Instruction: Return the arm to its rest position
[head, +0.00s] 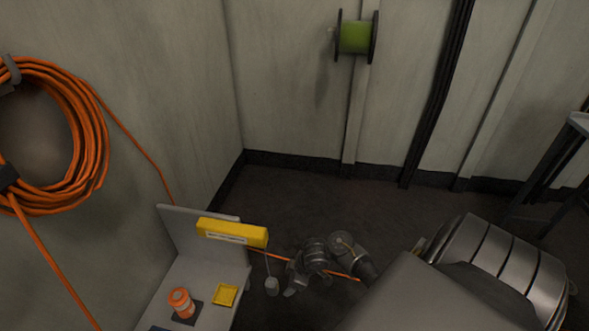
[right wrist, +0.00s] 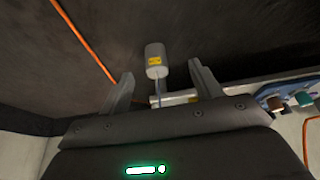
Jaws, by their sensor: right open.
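My right arm reaches in from the lower right of the head view, and its gripper (head: 292,284) hangs low beside a small workbench. In the right wrist view the two fingers of this gripper (right wrist: 161,74) stand wide apart, with nothing held between them. A grey cylinder with a yellow label (right wrist: 156,58) shows beyond the fingertips, apart from them as far as I can tell. In the head view this cylinder (head: 271,286) hangs on a thin cord below a yellow box (head: 232,232), just left of the gripper. My left gripper is not in view.
The grey workbench (head: 212,287) carries an orange-and-white canister (head: 181,302) and a yellow tray (head: 225,294). An orange cable (head: 265,253) runs behind my arm. A coiled orange hose (head: 92,140) and a green spool (head: 355,37) hang on walls. Dark floor (head: 330,195) lies open behind.

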